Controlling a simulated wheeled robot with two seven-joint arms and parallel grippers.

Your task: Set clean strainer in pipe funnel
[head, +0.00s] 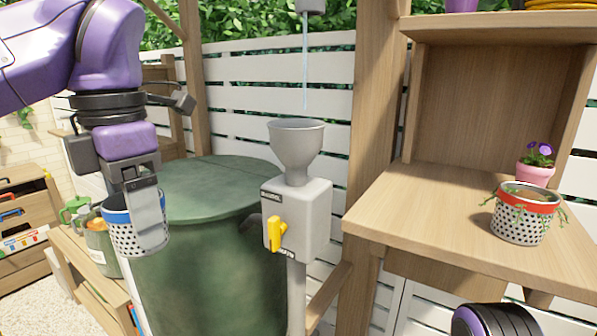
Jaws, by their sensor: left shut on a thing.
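A white perforated strainer with a blue rim (119,236) hangs upright in my left gripper (147,222), at the left of the head view. The gripper's fingers are shut on its rim and wall, and one finger covers part of its front. The grey pipe funnel (297,146) stands to the right, open at the top, above a grey box (297,215) with a yellow handle (275,234). The held strainer is apart from the funnel, to its left and lower in the picture. Another strainer with a red rim (519,226) stands on the wooden bench, with green plant strands in and over it.
A thin water stream (305,75) falls from a spout (309,6) above the funnel. A large green barrel (210,260) stands behind the box. The wooden bench (430,208) at right holds a pink flower pot (536,174). A green watering can (76,210) is at left.

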